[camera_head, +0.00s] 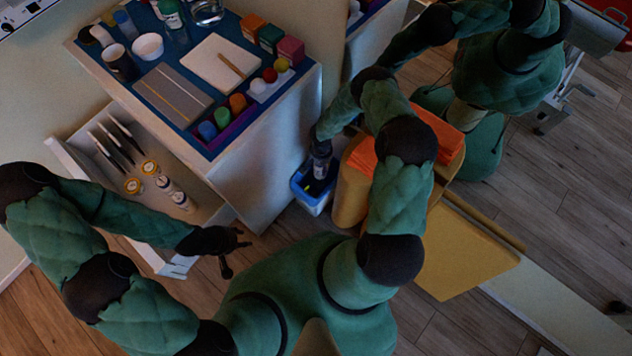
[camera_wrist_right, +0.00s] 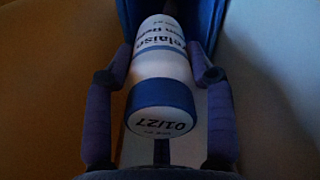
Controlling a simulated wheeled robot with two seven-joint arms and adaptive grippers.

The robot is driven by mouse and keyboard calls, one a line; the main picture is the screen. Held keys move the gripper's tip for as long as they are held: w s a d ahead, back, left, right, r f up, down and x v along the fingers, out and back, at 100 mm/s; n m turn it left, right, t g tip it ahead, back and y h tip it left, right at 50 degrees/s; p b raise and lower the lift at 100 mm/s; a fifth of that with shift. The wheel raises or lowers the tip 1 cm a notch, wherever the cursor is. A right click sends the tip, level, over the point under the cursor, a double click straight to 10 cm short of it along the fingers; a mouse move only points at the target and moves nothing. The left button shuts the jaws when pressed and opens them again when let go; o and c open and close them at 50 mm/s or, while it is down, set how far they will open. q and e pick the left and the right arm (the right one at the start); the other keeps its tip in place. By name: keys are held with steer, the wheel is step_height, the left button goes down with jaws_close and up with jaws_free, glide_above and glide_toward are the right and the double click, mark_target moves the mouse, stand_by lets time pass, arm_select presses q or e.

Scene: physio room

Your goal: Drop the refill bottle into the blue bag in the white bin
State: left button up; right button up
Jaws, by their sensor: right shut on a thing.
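The white bin (camera_head: 312,205) stands on the floor beside the cabinet, with the blue bag (camera_head: 304,184) lining it and folded over its rim. My right gripper (camera_head: 321,165) is over the bin's opening, pointing down. In the right wrist view my right gripper (camera_wrist_right: 160,90) is shut on the refill bottle (camera_wrist_right: 163,65), a white bottle with a blue band and printed label. The blue bag also shows behind the bottle (camera_wrist_right: 206,20). My left gripper (camera_head: 228,243) is near the open drawer's front and looks open and empty.
A cabinet with a blue top (camera_head: 222,118) holds cups, boxes, bottles and a tray. Its open drawer (camera_head: 165,208) holds pens and small jars. A tan padded piece (camera_head: 350,192) with orange cloth stands close right of the bin.

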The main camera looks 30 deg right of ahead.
steer(key=shift+f+b, duration=1.2)
steer(key=shift+f, duration=1)
steer(key=o, duration=1.4)
steer(key=shift+o, duration=0.2)
step_height(320, 180, up, 12)
steer(key=shift+r, duration=0.1)
